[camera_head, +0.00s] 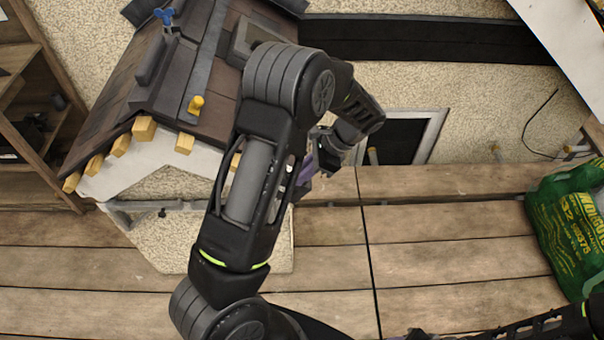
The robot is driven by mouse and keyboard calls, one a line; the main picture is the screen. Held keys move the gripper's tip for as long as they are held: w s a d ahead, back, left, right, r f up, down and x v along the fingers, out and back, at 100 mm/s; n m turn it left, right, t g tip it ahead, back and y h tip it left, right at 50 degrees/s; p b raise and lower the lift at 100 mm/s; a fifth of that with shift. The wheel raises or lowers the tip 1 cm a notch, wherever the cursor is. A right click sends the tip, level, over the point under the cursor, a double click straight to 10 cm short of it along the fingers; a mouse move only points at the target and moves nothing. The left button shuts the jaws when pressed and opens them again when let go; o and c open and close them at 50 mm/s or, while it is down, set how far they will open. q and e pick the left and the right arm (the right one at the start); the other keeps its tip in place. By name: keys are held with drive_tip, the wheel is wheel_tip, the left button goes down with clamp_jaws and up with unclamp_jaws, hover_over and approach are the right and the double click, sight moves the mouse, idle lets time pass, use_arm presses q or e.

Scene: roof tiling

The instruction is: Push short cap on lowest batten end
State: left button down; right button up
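Several pale wooden batten ends stick out along the eave of the small tiled roof (222,80). They include a lower left one (71,182), one further up (144,128) and one on the front edge (185,143). My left arm crosses the middle of the view. Its gripper (308,172) is at the right of the roof, mostly behind my forearm. A small purple piece shows at the fingers; I cannot tell whether it is held or is the short cap. My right arm shows at the bottom right corner, its gripper out of view.
A yellow knobbed piece (196,104) and a blue clamp-like piece (165,15) sit on the roof. A green sack (571,228) lies at the right on the plank deck (455,240). A wooden shelf (35,185) stands left. The middle planks are clear.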

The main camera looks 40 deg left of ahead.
use_arm(q)
drive_tip(key=shift+w+a, duration=0.1)
idle(0.6)
drive_tip(key=c, duration=1.4)
unclamp_jaws()
drive_tip(key=shift+o, duration=0.2)
drive_tip(key=shift+r, duration=0.1)
drive_tip(key=shift+p+v, duration=1.7)
drive_tip(key=shift+v, duration=1.25)
